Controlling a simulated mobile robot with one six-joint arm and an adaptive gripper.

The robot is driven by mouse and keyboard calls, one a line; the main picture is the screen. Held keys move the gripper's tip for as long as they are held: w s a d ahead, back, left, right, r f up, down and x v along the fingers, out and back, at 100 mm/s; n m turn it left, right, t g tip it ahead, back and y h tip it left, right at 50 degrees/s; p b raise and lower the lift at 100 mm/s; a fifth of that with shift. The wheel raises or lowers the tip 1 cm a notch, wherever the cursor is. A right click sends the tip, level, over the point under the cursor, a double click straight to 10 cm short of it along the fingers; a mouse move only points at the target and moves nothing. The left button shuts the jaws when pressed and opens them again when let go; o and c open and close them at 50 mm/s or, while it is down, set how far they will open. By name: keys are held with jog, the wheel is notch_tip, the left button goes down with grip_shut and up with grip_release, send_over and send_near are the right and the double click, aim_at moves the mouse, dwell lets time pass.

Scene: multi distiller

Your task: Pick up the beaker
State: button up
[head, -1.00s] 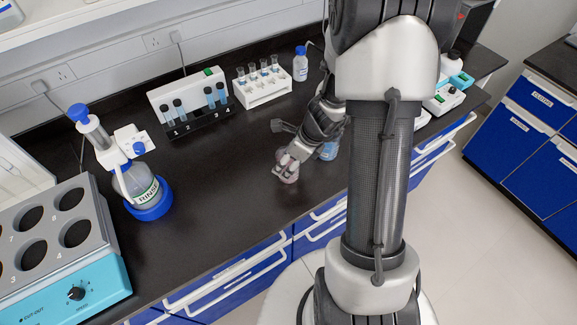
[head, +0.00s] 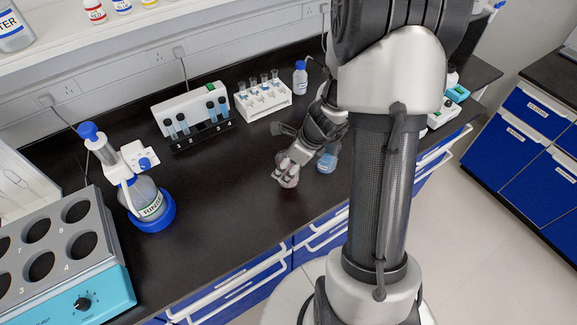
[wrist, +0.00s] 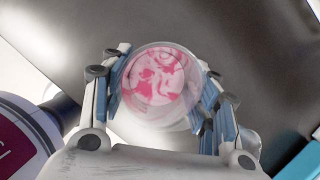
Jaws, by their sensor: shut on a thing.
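The beaker (wrist: 156,80) is a clear round vessel with pink and white contents, seen from above in the wrist view. My gripper (wrist: 165,95) has its fingers on both sides of the beaker and is shut on it. In the head view my gripper (head: 283,172) is over the dark bench, with the pinkish beaker (head: 289,181) at its fingertips. The beaker is partly hidden by the fingers there. I cannot tell whether its base touches the bench.
A flask with blue liquid (head: 327,161) stands just right of my gripper. Tube racks (head: 263,100) line the back. The bench between is clear.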

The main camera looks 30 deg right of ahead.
notch_tip(320, 180, up, 15)
jog(key=p, duration=0.7)
jog(key=shift+r+p, duration=0.2)
jog(key=shift+p, duration=0.1)
dwell(0.5)
